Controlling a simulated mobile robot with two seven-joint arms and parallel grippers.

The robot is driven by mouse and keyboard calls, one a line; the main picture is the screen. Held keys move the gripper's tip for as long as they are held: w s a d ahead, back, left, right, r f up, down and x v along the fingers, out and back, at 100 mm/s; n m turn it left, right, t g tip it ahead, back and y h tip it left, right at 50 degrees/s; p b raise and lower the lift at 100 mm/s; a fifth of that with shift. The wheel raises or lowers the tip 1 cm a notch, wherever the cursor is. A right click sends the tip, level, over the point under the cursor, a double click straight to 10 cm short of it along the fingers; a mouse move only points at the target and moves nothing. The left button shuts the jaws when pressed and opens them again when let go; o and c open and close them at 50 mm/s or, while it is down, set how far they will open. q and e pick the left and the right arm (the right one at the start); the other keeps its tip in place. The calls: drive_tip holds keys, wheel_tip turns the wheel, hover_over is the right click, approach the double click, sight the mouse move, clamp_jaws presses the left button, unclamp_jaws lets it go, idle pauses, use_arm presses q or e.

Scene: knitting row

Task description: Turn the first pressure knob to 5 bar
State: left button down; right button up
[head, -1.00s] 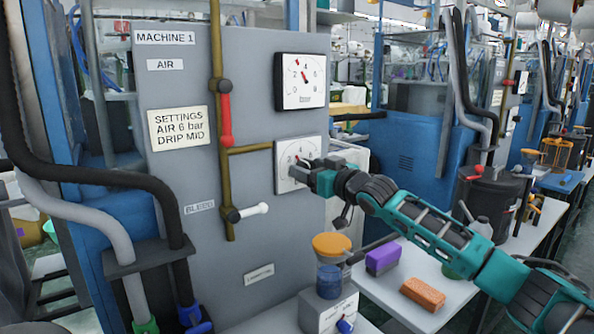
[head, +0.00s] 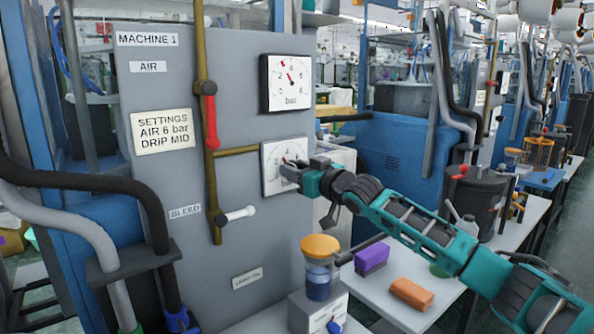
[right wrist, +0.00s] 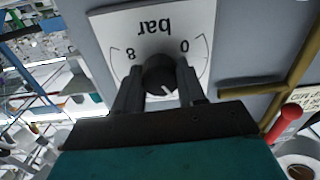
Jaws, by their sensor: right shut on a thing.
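The lower dial plate (head: 269,184) is white and sits on the grey Machine 1 panel. My right gripper (head: 290,169) is in front of it and covers most of its middle. In the right wrist view, its fingers are shut on a black round knob (right wrist: 160,74), one finger on each side. The knob's white pointer points down and slightly right in that upside-down view, roughly around the middle of the scale. The numbers there are hidden. Above it, a square gauge (head: 299,92) marked "bar" has its red needle pointing up-left, between 2 and 4. My left gripper is not in view.
A red lever (head: 211,122) and a white bleed lever (head: 238,213) sit on the brass pipe (head: 212,165) left of the dial. A settings card (head: 161,130) reads AIR 6 bar.

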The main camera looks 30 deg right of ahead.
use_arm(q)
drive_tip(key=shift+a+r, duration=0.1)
